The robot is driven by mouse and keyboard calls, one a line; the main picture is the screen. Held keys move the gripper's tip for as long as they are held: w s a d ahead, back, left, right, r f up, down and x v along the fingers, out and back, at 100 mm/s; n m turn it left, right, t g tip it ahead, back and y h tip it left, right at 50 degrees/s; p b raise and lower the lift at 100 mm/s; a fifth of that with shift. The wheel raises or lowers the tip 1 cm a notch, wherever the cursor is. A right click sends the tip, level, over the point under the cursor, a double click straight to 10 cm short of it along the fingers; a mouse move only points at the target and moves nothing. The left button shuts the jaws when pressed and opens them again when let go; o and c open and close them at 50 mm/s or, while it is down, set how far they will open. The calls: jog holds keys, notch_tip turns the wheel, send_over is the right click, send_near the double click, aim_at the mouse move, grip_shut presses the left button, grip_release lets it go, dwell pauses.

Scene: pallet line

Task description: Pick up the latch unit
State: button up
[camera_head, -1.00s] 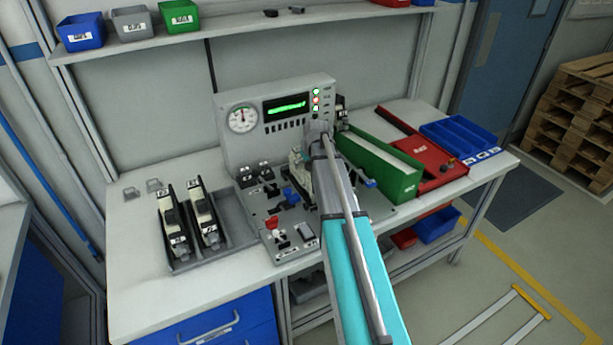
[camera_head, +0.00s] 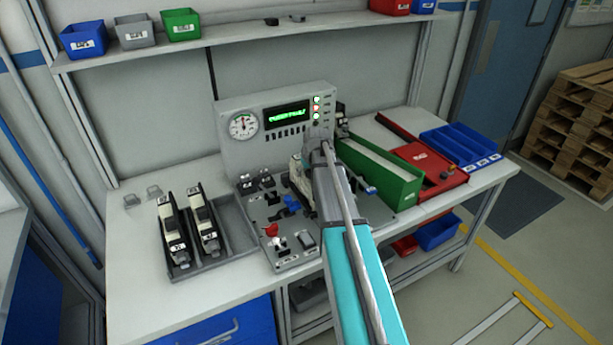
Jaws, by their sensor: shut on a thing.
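A pale latch unit (camera_head: 298,172) shows in part at the test fixture in the middle of the bench, left of my arm's end. My gripper (camera_head: 314,165) is at this fixture, below the end of my arm. My arm hides most of it, and its fingertips do not show clearly. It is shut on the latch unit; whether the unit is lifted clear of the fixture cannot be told. Two more black-and-white latch units, a left one (camera_head: 172,236) and a right one (camera_head: 204,222), lie in a grey tray (camera_head: 236,222) at the left.
The fixture's panel (camera_head: 226,110) with gauge and lit display stands behind my gripper. A green bin (camera_head: 405,190), a red tray (camera_head: 445,180) and a blue divided bin (camera_head: 455,148) stand right. The bench's left front is clear.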

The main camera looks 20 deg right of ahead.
jog(key=shift+r, duration=0.2)
notch_tip(320, 180, up, 2)
jog(key=p, duration=0.2)
jog(key=shift+r+p, duration=0.1)
jog(key=shift+p, duration=0.2)
jog(key=s+r+p, duration=0.1)
jog(key=r+p, duration=0.1)
jog(key=s+a+r+p, duration=0.1)
jog(key=s+r+p, duration=0.2)
jog(key=r+p, duration=0.1)
jog(key=shift+s+a+r, duration=0.25)
jog(key=shift+s, duration=0.05)
jog(key=s+a+r+p, duration=0.3)
jog(key=s+r+p, duration=0.1)
jog(key=s, duration=0.4)
jog(key=shift+s, duration=0.3)
notch_tip(320, 180, up, 4)
jog(key=p, duration=0.4)
